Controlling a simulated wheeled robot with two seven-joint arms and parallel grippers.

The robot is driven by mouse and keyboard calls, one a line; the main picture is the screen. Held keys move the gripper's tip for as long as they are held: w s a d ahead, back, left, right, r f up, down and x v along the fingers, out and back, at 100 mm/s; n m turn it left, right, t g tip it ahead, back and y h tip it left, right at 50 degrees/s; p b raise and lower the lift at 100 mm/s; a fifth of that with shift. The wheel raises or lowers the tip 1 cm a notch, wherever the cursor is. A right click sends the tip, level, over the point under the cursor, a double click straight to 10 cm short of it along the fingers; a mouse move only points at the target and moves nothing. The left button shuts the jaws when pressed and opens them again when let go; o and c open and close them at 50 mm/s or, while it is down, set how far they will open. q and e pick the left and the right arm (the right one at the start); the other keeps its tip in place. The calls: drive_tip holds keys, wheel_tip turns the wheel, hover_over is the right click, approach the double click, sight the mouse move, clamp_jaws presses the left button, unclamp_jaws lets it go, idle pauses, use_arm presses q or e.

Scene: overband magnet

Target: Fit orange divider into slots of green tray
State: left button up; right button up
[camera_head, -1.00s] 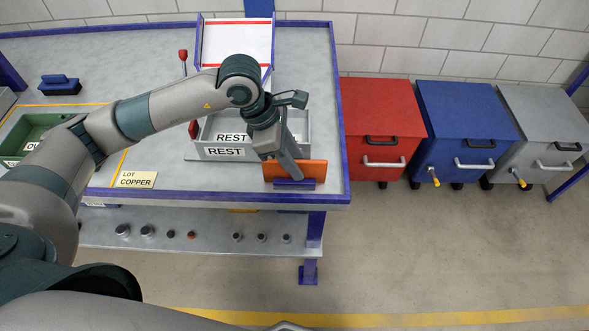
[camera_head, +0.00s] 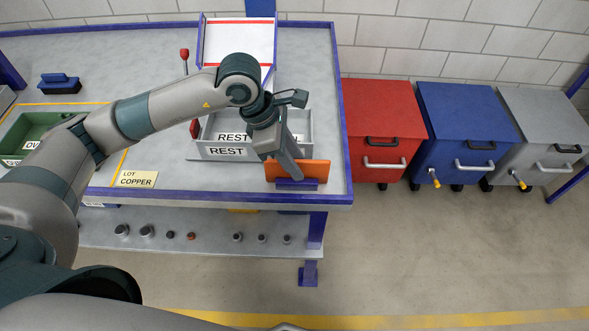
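The orange divider (camera_head: 314,170) stands upright in a blue holder (camera_head: 297,185) near the right front corner of the table. My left gripper (camera_head: 290,174) reaches down at the divider, its fingers in front of or around the plate. I cannot tell whether the fingers are open or shut. The green tray (camera_head: 32,125) lies at the far left of the table, partly hidden behind my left arm. Its slots cannot be made out. My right gripper does not show.
A grey box labelled REST (camera_head: 215,152) stands just left of the divider. A white chute (camera_head: 237,40) with blue sides is behind it. A lot copper card (camera_head: 136,179) lies at the front edge. Red (camera_head: 380,120), blue (camera_head: 465,125) and grey bins stand right of the table.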

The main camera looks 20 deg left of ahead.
use_arm(q)
drive_tip(key=shift+a+f, duration=0.1)
drive_tip(key=shift+f, duration=0.4)
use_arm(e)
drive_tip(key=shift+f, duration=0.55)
use_arm(q)
clamp_jaws()
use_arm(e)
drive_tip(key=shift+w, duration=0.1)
use_arm(q)
drive_tip(key=shift+r, duration=0.1)
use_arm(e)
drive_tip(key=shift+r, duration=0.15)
